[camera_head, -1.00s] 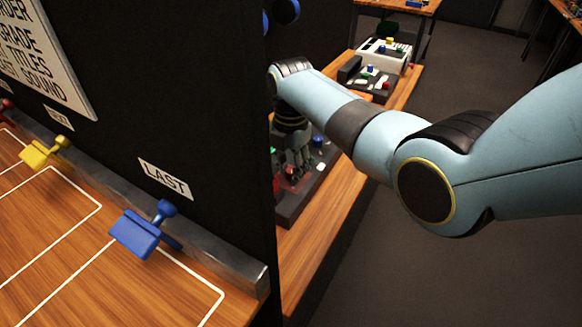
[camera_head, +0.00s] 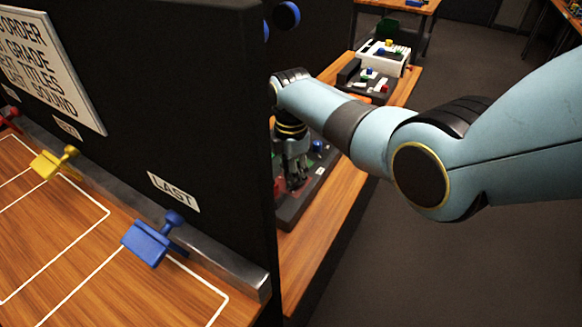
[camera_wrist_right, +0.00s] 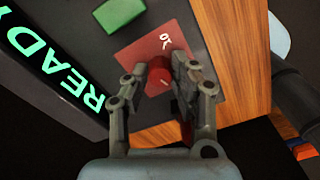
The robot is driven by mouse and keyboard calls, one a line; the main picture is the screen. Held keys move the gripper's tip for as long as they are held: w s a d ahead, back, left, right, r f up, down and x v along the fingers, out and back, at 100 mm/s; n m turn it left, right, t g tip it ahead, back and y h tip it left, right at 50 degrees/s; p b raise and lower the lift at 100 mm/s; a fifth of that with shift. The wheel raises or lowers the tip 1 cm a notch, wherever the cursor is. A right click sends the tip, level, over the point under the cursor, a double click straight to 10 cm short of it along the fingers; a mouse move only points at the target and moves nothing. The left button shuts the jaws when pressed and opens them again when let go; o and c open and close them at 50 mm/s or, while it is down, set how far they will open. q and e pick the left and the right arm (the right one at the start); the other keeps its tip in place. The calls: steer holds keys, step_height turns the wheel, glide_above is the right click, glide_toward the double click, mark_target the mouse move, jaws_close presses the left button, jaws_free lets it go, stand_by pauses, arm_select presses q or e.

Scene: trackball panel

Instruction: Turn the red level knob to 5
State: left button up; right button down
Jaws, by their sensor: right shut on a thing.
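The red level knob (camera_wrist_right: 158,80) shows in the right wrist view, on a red square plate (camera_wrist_right: 140,52) with a white mark at its far edge. A pale pointer line shows on the knob. My right gripper (camera_wrist_right: 168,75) is shut on the knob, one finger on each side. In the head view my right gripper (camera_head: 296,172) reaches down over the dark panel (camera_head: 290,213) behind the black divider, and the knob is hidden there. The number 5 cannot be made out. My left gripper is in neither view.
A green block (camera_wrist_right: 118,12) and a lit READY display (camera_wrist_right: 50,65) are beside the red plate. The black divider (camera_head: 190,90) stands left of my right arm. A blue clamp (camera_head: 150,242) and a yellow one (camera_head: 50,162) sit on the wooden table at left.

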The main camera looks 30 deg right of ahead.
steer(key=m+p, duration=0.1)
steer(key=m, duration=0.3)
steer(key=shift+r+m+p, duration=0.1)
steer(key=shift+m+p, duration=0.25)
steer(key=shift+m, duration=0.05)
steer(key=m+p, duration=0.1)
steer(key=m, duration=0.4)
steer(key=m+p, duration=0.1)
steer(key=m, duration=0.4)
steer(key=shift+m, duration=0.4)
steer(key=m, duration=0.5)
steer(key=shift+m, duration=0.3)
steer(key=c, duration=1.1)
jaws_free()
